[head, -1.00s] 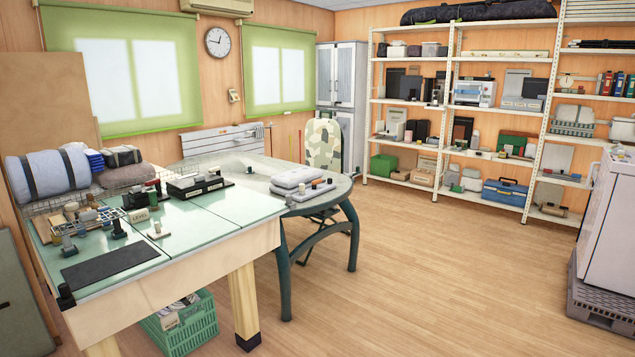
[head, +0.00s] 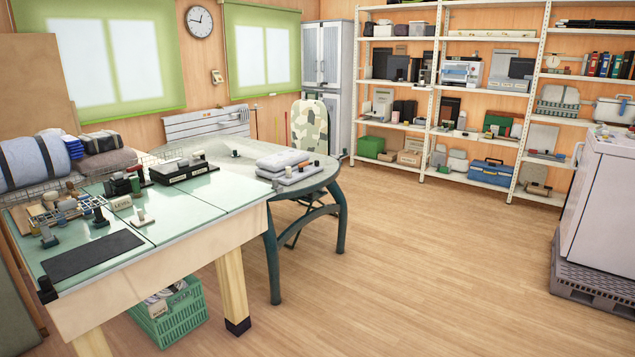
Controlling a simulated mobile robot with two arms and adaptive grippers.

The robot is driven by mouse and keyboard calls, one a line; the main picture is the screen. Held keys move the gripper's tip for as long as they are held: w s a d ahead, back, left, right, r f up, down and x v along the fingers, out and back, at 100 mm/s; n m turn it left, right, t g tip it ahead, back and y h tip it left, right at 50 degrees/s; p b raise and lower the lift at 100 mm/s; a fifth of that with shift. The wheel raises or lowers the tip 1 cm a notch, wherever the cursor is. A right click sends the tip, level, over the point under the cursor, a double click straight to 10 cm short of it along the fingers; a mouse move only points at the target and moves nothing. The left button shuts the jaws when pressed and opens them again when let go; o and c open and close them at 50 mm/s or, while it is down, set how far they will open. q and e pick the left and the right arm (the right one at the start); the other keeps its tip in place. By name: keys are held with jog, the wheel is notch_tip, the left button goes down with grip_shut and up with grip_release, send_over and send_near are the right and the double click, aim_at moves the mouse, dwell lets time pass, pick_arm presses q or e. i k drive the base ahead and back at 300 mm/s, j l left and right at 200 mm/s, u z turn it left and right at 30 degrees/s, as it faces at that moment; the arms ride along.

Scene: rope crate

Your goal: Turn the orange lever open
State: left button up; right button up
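I cannot make out an orange lever anywhere in the head view. The glass-topped work table (head: 180,215) at the left carries several small dark and pale fittings. Among them are a small labelled block (head: 121,203) and a black rack (head: 184,172); they are too small to tell in detail. Neither of my grippers is in view.
A dark mat (head: 92,256) lies on the work table's front. A round table (head: 318,183) with grey folded pads adjoins it. A green crate (head: 170,317) stands below. Shelves (head: 437,90) line the back; a white cabinet (head: 603,205) stands right. The middle floor is clear.

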aim_at(300, 165)
jog(key=i+u, duration=0.2)
jog(key=i, duration=1.95)
